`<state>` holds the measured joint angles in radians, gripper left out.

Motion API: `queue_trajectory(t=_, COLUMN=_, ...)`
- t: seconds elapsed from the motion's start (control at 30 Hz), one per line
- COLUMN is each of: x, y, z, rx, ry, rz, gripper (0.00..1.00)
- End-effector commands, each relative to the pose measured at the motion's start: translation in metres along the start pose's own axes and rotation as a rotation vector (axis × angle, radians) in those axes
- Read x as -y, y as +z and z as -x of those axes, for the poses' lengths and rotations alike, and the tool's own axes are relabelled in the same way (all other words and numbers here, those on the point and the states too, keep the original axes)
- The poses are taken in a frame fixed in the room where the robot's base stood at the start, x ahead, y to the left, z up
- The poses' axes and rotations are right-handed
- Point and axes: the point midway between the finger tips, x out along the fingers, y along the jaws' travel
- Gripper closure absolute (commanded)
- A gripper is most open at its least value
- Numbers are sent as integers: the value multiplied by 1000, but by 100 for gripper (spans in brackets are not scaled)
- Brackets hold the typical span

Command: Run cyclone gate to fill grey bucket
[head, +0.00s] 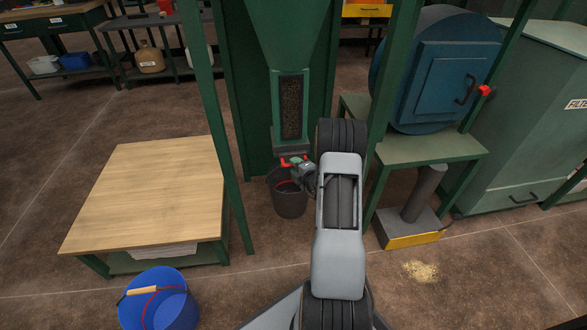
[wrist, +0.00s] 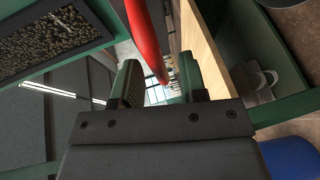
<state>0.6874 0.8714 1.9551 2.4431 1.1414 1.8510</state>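The green cyclone cone (head: 287,35) narrows down to a sight window (head: 291,107) filled with brown grains; the window also shows in the wrist view (wrist: 55,40). Below it is the gate's red handle (head: 293,161). The grey bucket (head: 290,203) stands on the floor under the outlet, with a red line inside; my gripper and arm hide part of it. My gripper (head: 303,172) is at the gate handle. In the wrist view my gripper (wrist: 158,85) has its fingers apart, with the red handle (wrist: 146,40) reaching between them and gaps visible beside it.
A wooden-topped table (head: 150,195) stands left, with a blue bucket (head: 160,300) in front. A green frame leg (head: 215,120) is close left of the outlet. A grey pedestal with yellow edge (head: 410,225) and spilled grains (head: 421,271) lie right. A blue drum (head: 435,75) stands behind.

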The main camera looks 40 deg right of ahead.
Motion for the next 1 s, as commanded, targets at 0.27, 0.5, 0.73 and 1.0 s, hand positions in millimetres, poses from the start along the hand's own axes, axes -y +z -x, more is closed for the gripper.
queue_trajectory(t=0.27, x=0, y=-1, z=-14, rx=-1, ry=0, rz=0, gripper=61)
queue_trajectory(t=0.5, x=0, y=-1, z=-14, rx=-1, ry=0, rz=0, gripper=61)
queue_trajectory(t=0.73, x=0, y=0, z=-14, rx=-1, ry=0, rz=0, gripper=81)
queue_trajectory(t=1.0, x=0, y=0, z=-14, rx=0, ry=0, rz=0, gripper=100)
